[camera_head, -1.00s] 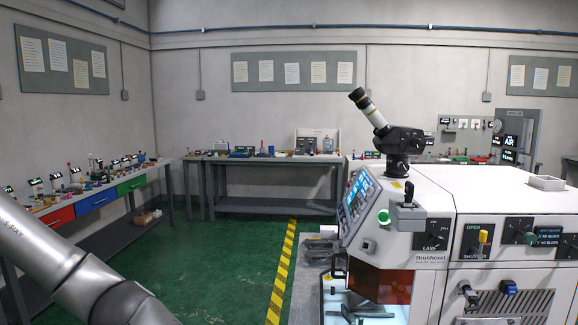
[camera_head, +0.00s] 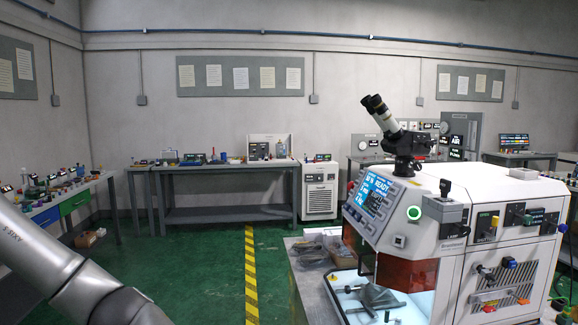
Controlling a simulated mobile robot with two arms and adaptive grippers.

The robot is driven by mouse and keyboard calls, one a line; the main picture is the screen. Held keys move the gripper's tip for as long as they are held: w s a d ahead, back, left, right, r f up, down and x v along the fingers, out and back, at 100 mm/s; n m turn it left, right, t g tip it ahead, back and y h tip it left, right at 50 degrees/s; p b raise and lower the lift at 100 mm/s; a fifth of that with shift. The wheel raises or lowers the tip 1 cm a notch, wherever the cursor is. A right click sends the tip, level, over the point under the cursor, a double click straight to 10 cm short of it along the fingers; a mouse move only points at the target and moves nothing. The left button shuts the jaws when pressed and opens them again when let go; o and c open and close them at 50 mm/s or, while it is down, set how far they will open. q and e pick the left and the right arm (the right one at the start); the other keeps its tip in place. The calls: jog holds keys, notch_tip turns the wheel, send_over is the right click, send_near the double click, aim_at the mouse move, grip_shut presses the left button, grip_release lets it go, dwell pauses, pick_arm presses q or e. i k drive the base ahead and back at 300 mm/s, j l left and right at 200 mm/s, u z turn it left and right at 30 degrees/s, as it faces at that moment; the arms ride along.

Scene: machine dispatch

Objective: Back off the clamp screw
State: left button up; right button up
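The white machine (camera_head: 425,265) stands at the right, with its lit work chamber open at the lower front. In the chamber a grey metal fixture (camera_head: 378,297) sits on the bright floor, with a small bar-like handle (camera_head: 352,289) at its left. The fixture is small and partly cut by the chamber's edge, and I cannot tell for sure which part is the clamp screw. My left arm's link crosses the lower left corner; its gripper is out of frame. My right arm and gripper do not show.
An orange-tinted shield (camera_head: 407,272) hangs over the chamber. A microscope eyepiece (camera_head: 385,115) rises above the machine. A grey ledge (camera_head: 310,285) with clear bags (camera_head: 318,250) lies left of it. The green floor (camera_head: 195,275) and yellow-striped line (camera_head: 251,280) are clear.

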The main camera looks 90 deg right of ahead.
aim_at(417, 167)
jog(key=i+l+z, duration=0.1)
jog(key=z, duration=0.3)
jog(key=i+z, duration=0.55)
jog(key=z, duration=0.25)
jog(key=i+j+z, duration=0.15)
jog(key=z, duration=0.25)
jog(key=i+l+z, duration=0.15)
jog(key=i+z, duration=0.65)
jog(key=z, duration=0.2)
jog(key=i+j+z, duration=0.15)
jog(key=i+z, duration=0.55)
jog(key=z, duration=0.25)
jog(key=i+z, duration=0.25)
jog(key=z, duration=0.25)
jog(key=i+z, duration=0.2)
jog(key=z, duration=0.25)
jog(key=i+z, duration=0.35)
